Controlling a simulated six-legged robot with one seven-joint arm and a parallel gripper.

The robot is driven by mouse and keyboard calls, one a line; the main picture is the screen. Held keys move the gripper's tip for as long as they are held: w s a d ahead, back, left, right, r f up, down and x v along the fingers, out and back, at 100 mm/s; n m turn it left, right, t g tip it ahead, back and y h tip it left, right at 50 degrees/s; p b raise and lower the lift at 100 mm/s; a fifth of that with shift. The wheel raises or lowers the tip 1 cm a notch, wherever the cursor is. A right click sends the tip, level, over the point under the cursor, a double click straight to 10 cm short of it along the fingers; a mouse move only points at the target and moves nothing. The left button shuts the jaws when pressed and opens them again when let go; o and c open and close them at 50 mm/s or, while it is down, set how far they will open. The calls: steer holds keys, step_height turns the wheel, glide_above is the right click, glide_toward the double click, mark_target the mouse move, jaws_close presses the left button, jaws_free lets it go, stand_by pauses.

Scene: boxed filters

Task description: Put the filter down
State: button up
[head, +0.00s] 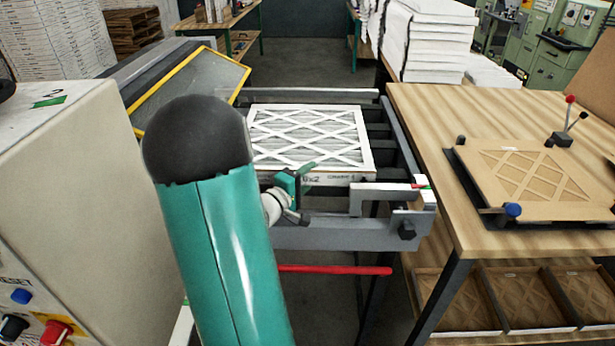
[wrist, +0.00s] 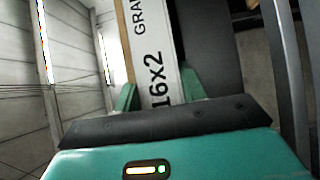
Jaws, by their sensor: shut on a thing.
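The filter (head: 315,140) is a flat white square frame with a lattice over pleated grey media. In the head view it lies level over the grey roller conveyor (head: 385,135); I cannot tell whether it touches the rollers. My gripper (head: 303,183) is at its near edge. In the wrist view my gripper's two green fingers (wrist: 158,92) are on either side of the filter's printed edge (wrist: 152,50), shut on it. My teal arm hides part of the conveyor's left side.
A yellow-framed screen (head: 190,90) stands left of the conveyor. A grey control cabinet (head: 75,190) is close on the left. A wooden table (head: 425,115) on the right holds a cardboard panel (head: 535,180) in a black fixture. A red bar (head: 335,270) runs below the conveyor's near rail.

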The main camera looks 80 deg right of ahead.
steer(key=shift+f, duration=0.25)
steer(key=o, duration=1.1)
steer(key=shift+r, duration=0.35)
steer(key=v, duration=1.2)
steer(key=shift+a+f, duration=0.1)
